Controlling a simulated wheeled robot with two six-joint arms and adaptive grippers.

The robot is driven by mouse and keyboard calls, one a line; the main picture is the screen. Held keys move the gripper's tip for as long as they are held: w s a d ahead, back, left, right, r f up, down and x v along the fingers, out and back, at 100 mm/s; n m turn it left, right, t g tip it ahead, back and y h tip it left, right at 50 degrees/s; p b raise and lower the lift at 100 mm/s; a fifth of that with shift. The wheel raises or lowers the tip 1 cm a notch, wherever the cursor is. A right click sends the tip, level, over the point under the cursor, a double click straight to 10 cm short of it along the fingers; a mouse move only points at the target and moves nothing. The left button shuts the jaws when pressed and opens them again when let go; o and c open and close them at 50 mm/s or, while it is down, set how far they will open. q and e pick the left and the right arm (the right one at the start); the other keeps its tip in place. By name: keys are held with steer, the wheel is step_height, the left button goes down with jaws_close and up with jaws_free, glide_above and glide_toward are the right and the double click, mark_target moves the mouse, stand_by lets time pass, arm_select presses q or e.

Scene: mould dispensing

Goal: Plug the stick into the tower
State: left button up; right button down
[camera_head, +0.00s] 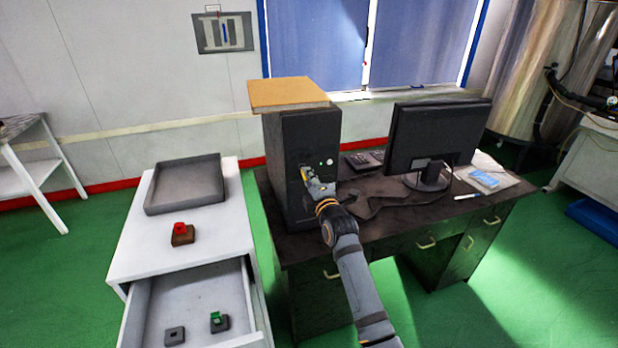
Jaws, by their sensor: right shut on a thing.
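The tower (290,135), a black computer case, stands upright at the left end of the dark desk, its front facing me. My right gripper (309,174) is at the tower's front panel, left of a small round white button (330,161). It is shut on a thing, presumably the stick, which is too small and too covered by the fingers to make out. I cannot tell whether the stick touches the tower or sits in a port. My left gripper is not in view.
A wooden board (288,92) lies on the tower. A monitor (436,137) stands to the right on the desk (400,215). A white cabinet (140,245) on the left holds a grey tray (150,209) and a red button (180,229); its drawer (150,310) is open.

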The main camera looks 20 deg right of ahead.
steer(key=shift+w+f+b, duration=0.1)
steer(key=shift+w+b, duration=0.25)
steer(key=shift+w, duration=0.65)
stand_by(0.6)
steer(key=c, duration=1.3)
jaws_free()
steer(key=shift+s, duration=0.1)
steer(key=shift+o, duration=0.2)
steer(key=s, duration=1.2)
steer(key=shift+d, duration=0.15)
